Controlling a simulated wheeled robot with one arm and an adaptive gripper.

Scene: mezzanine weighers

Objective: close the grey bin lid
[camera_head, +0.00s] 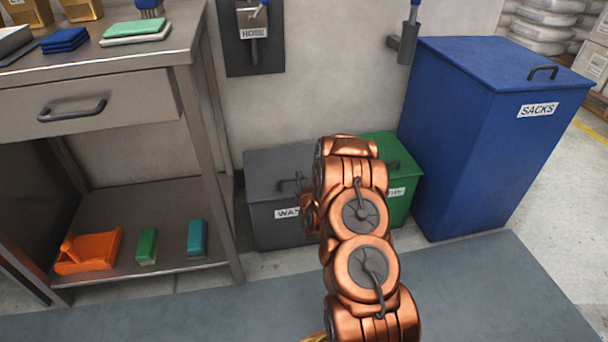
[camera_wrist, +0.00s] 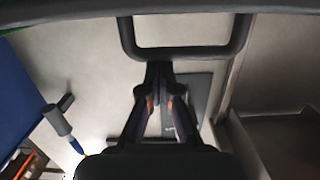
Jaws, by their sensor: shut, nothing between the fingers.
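The grey bin (camera_head: 278,228) stands on the floor against the wall, with a label that is partly covered by my arm. Its grey lid (camera_head: 272,168) appears to lie flat over the top in the head view; whether it is fully seated I cannot tell. The lid's dark handle (camera_head: 289,184) is at the front, beside my wrist; it fills the top of the wrist view as a bar (camera_wrist: 187,52). My gripper (camera_wrist: 160,72) is shut and empty, its fingertips close to the handle bar; contact is unclear. In the head view my arm hides the gripper.
A green bin (camera_head: 404,198) stands just right of the grey one, partly behind my arm. A tall blue sacks bin (camera_head: 480,140) stands farther right. A steel workbench (camera_head: 190,45) with a lower shelf is close on the left. The grey floor mat (camera_head: 470,285) in front is clear.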

